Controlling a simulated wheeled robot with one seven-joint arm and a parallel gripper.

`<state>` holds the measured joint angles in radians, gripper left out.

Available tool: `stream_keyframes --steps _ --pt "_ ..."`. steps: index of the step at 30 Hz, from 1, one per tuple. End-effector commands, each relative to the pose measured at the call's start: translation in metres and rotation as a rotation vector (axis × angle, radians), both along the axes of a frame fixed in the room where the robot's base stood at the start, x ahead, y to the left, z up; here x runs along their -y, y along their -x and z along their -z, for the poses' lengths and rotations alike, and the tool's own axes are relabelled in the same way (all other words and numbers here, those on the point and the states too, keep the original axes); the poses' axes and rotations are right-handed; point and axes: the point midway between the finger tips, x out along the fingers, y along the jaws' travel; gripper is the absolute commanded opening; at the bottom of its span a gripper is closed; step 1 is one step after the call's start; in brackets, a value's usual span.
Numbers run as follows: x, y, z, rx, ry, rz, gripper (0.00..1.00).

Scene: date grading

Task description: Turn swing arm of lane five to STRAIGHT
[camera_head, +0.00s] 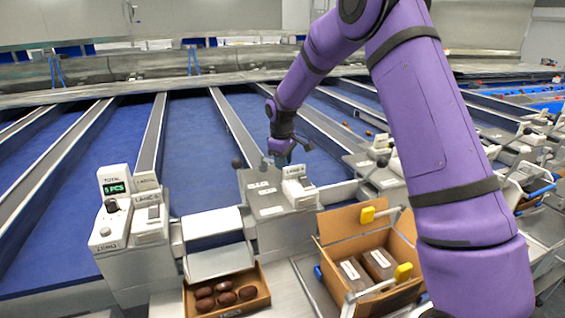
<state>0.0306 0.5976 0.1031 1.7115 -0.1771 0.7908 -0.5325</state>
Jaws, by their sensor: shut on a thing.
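My gripper (288,155) is dark and small in the picture, at the end of my purple arm. It hangs over the back of a grey lane unit (266,208) near the middle of the view. It is shut on what seems to be the handle of the swing arm there; the fingers hide most of it. A short grey lever (266,161) shows just left of the fingers. A dark round knob (237,163) stands further left at the unit's back edge. The lane labels are too small to read surely, and the swing arm's angle cannot be told.
A counter box (112,188) reading "5 PCS" stands left. A shallow carton (262,298) with several dates is at the front. An open cardboard box (335,225) with clear packs stands beside it. Blue lanes (195,140) with grey dividers run behind; my arm covers the right.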

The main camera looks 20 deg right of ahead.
Motion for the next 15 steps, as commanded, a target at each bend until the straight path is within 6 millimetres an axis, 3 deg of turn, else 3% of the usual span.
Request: stream_keyframes --steps 10,11,14,15 --pt "0.0016 -0.0015 -0.0011 0.004 0.003 -0.008 0.00" --pt "0.0016 -0.0015 -0.0011 0.004 0.003 -0.008 0.27" --pt "0.0015 -0.0015 -0.0011 0.004 0.003 -0.008 0.50" --pt "0.0014 -0.0013 -0.0010 0.004 0.003 -0.007 0.50"
